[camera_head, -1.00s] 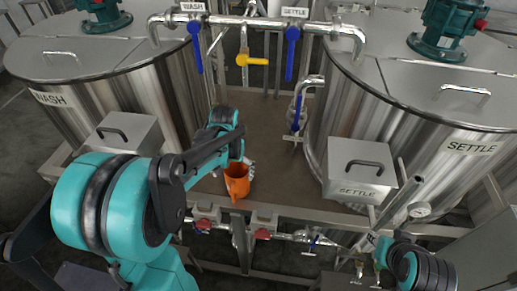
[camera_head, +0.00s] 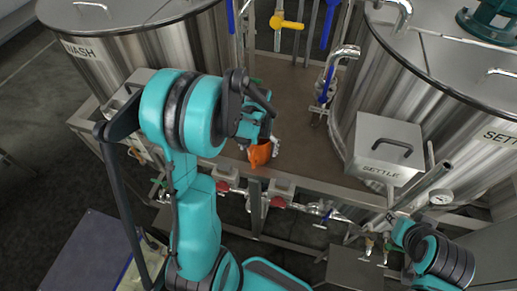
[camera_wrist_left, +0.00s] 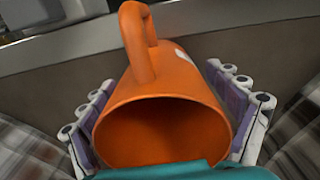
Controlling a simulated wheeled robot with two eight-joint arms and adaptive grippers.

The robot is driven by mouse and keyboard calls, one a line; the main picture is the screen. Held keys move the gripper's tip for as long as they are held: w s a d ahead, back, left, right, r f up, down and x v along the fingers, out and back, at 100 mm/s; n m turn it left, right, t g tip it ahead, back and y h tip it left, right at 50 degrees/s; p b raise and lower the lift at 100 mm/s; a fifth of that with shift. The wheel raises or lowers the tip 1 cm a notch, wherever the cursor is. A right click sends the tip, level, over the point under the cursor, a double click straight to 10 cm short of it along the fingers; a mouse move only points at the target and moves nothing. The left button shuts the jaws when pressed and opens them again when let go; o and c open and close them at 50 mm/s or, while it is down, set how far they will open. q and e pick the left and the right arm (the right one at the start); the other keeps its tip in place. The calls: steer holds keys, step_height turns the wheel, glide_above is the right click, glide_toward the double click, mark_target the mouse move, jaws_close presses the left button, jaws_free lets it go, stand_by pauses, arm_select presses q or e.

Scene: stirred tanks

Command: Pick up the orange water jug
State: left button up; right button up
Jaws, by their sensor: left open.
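The orange water jug (camera_head: 260,154) stands on the brown platform between the two tanks, near its front edge. In the left wrist view the jug (camera_wrist_left: 160,95) shows its open mouth toward the camera and its handle toward the top. My left gripper (camera_head: 264,142) is at the jug. Its fingers (camera_wrist_left: 165,110) are open, one on each side of the jug; whether they touch it I cannot tell. The gripper's near part and arm hide some of the jug in the head view. My right arm shows at the lower right, but its gripper fingers cannot be made out.
The WASH tank (camera_head: 130,50) stands left and the SETTLE tank (camera_head: 440,90) right. A steel SETTLE box (camera_head: 385,150) is right of the jug. Pipes with blue and yellow valve handles (camera_head: 286,23) rise behind. Red-handled valves (camera_head: 278,202) sit below the platform edge.

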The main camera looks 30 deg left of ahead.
arm_select(q)
steer(key=c, duration=1.2)
steer(key=shift+r, duration=0.1)
